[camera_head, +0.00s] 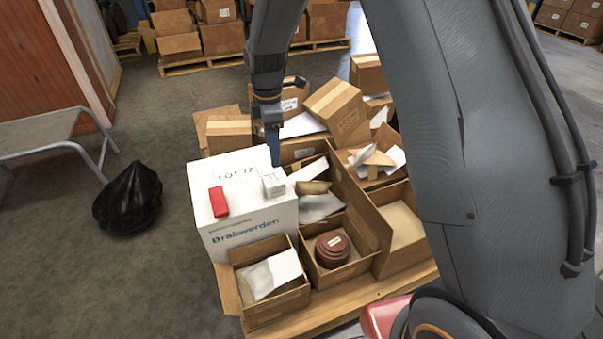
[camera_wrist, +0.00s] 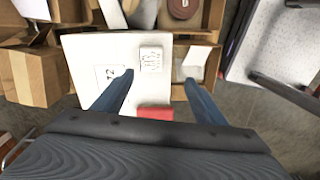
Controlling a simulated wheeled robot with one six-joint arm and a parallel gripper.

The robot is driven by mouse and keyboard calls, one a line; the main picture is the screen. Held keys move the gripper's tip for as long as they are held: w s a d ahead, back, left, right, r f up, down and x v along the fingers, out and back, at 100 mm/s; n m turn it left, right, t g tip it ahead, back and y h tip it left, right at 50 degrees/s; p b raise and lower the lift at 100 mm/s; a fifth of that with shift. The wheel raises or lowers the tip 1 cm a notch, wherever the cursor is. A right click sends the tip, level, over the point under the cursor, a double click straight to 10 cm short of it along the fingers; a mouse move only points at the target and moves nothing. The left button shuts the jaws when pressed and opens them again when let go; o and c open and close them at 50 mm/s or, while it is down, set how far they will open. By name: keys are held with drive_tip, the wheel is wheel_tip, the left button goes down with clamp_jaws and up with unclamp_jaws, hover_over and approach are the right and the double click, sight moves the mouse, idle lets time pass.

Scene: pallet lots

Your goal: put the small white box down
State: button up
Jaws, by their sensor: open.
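The small white box (camera_head: 274,184) rests on top of the large white carton (camera_head: 235,230) marked LOT 72, near its right edge. In the wrist view the small white box (camera_wrist: 151,60) stands apart from my fingers, beyond their tips. My gripper (camera_head: 272,146) is above the carton, just behind and over the small box in the head view. In the wrist view my gripper (camera_wrist: 155,79) has its two blue fingers spread wide with nothing between them. A red block (camera_head: 218,202) lies on the same carton top, to the left of the small box.
An open box with white paper (camera_head: 262,309) and one with a round brown object (camera_head: 332,249) stand in front on the pallet (camera_head: 386,301). Brown cartons crowd behind. A black bag (camera_head: 128,198) and grey bench (camera_head: 55,132) stand left, with bare floor around them.

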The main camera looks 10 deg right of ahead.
drive_tip(key=s+d+r+m, duration=0.3)
drive_tip(key=s+r+m, duration=0.7)
drive_tip(key=s, duration=0.6)
drive_tip(key=s+d+r+m, duration=0.1)
drive_tip(key=s+m, duration=0.2)
drive_tip(key=s, duration=0.4)
drive_tip(key=s+d+r+m, duration=0.1)
drive_tip(key=s+r+m, duration=0.1)
drive_tip(key=s, duration=0.6)
drive_tip(key=shift+s+d+r+m+y, duration=0.2)
drive_tip(key=shift+d+r+m+y, duration=0.15)
drive_tip(key=shift+m, duration=0.25)
drive_tip(key=shift+f, duration=0.1)
drive_tip(key=d+r+m+p, duration=0.2)
drive_tip(key=d+r+p, duration=0.5)
drive_tip(key=p, duration=0.7)
drive_tip(key=shift+d+r, duration=0.15)
drive_tip(key=shift+d, duration=0.45)
drive_tip(key=shift+c, duration=0.4)
